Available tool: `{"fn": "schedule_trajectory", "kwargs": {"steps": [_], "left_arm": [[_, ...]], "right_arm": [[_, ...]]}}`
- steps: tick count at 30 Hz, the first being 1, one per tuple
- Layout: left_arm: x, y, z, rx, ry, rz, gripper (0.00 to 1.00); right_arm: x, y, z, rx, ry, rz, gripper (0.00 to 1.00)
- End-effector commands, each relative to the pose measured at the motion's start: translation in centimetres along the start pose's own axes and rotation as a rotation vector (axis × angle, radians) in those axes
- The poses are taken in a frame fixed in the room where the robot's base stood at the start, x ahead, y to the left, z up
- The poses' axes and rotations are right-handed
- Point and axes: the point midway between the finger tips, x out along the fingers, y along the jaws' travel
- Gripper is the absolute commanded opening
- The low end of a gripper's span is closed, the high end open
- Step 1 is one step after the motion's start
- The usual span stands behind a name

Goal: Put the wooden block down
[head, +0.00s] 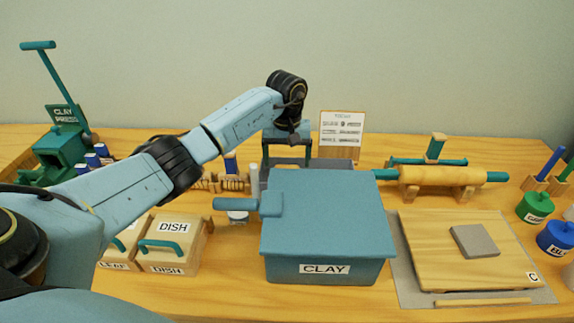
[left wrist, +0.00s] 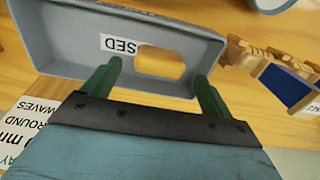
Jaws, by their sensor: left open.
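The wooden block (left wrist: 160,63) appears as a pale yellow-brown piece in the grey tray (left wrist: 60,38), covering part of a label that reads "SED". My left gripper (left wrist: 155,85) is open, with its two green fingers apart on either side of the block. I see a gap between each finger and the block. In the head view my left gripper (head: 287,150) points down at the grey tray (head: 335,163) behind the blue clay box. The block is hidden there. My right gripper is not in view.
The lidded clay box (head: 325,272) stands in front of the tray. A sign card (head: 341,135) stands behind it. A roller (head: 440,176) and a board (head: 440,250) with a grey slab (head: 474,241) are right.

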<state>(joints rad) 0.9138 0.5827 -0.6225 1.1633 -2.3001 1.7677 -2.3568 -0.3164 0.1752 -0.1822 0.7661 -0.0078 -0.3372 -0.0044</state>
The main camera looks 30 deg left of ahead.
Motion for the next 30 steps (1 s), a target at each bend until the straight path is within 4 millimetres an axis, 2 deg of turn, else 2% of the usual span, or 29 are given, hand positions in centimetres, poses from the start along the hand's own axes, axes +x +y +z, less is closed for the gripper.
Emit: {"fn": "schedule_trajectory", "kwargs": {"steps": [1,6,12,17,30], "left_arm": [[-1.6,0.0,-0.2,-0.001,0.005,0.000,0.85],[-5.2,0.0,-0.1,-0.001,0.004,0.000,0.85],[-7.8,0.0,0.0,-0.001,0.000,0.000,0.85],[-8.5,0.0,0.0,-0.001,-0.001,-0.002,0.85],[-8.5,0.0,0.0,-0.001,-0.001,-0.001,0.85]], "right_arm": [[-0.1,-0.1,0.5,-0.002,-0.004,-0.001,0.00],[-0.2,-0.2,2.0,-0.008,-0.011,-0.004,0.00],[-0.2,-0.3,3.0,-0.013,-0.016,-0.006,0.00],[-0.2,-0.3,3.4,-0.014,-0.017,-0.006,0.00],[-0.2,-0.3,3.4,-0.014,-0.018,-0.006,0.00]]}}
